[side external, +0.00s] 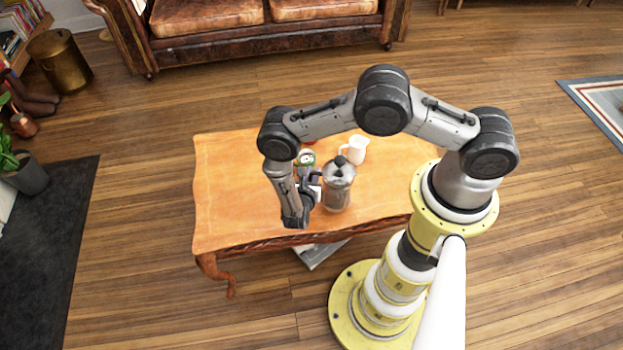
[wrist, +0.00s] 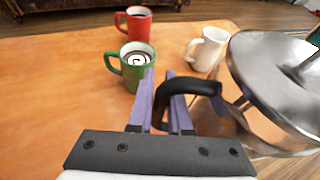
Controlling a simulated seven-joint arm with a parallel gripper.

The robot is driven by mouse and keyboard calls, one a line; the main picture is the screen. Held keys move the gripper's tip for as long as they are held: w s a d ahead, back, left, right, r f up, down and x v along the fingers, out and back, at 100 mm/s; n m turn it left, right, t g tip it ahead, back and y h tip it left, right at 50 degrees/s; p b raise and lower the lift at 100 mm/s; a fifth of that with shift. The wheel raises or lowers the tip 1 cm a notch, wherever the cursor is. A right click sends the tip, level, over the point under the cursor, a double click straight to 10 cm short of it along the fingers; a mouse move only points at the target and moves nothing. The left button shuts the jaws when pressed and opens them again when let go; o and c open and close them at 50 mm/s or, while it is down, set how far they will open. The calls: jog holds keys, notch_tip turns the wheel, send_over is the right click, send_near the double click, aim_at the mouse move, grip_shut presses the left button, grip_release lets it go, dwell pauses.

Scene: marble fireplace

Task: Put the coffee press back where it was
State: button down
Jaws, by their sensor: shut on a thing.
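The coffee press (side external: 338,184) is a metal-and-glass pot with a dark knob, upright at the near side of the wooden table (side external: 235,190). In the wrist view its shiny lid and body (wrist: 275,75) fill the right side. My gripper (wrist: 165,100) has purple fingers shut on the press's black handle (wrist: 190,86). In the side view my gripper (side external: 312,190) is just left of the press. I cannot tell whether the press's base touches the table.
The white mug (side external: 354,150) is close behind the press. The table's left half is clear. A leather sofa (side external: 210,20) stands behind.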

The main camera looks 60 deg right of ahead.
jog(key=shift+w+d+f, duration=0.1)
jog(key=shift+w+f, duration=0.05)
jog(key=shift+f, duration=0.45)
jog(key=shift+w+f, duration=0.15)
jog(key=shift+f, duration=1.1)
jog(key=shift+f, duration=0.1)
jog(key=c, duration=0.8)
grip_release()
jog(key=shift+c, duration=0.2)
